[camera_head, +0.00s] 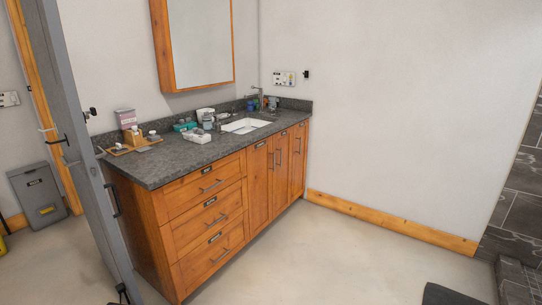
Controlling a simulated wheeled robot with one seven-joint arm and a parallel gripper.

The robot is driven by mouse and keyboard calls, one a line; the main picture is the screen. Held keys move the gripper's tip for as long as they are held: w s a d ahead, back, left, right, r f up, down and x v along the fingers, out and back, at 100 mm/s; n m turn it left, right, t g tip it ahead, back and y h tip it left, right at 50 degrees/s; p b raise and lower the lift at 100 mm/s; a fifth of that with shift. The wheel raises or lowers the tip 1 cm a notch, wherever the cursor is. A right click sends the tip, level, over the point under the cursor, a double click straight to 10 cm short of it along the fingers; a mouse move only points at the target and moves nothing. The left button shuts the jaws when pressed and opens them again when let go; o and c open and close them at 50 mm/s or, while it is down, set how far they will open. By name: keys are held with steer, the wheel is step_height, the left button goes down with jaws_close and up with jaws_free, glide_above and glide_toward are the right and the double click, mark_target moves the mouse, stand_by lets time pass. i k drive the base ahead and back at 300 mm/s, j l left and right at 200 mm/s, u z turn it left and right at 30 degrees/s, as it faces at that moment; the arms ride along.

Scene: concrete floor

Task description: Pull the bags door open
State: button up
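A wooden vanity cabinet (160,223) with a dark stone countertop (172,165) stands against the wall. Its right half has several tall doors with upright metal handles, including a left door (259,190) and a right door (298,160). All of these doors look shut. Small label plates sit near the door tops, but their text is too small to read, so I cannot tell which is the bags door. The left half has three stacked drawers, with a top drawer (204,187), all shut, with bar handles and label plates. My gripper is not in view.
A grey room door (82,150) stands open at the left, close to the cabinet's side. A grey bin (38,195) is behind it. A sink (246,126) and small items are on the countertop. The concrete floor (320,255) before the cabinet is clear. A dark object (450,295) shows at bottom right.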

mark_target(282, 141)
steer(key=i+j+u, duration=0.2)
steer(key=i, duration=2.05)
steer(key=i+z, duration=0.3)
steer(key=i, duration=0.2)
steer(key=i+j+z, duration=0.25)
steer(key=i, duration=0.25)
steer(key=i+j+z, duration=0.3)
steer(key=i, duration=0.2)
steer(key=i+j+z, duration=0.25)
steer(key=i+j, duration=0.1)
steer(key=i, duration=0.1)
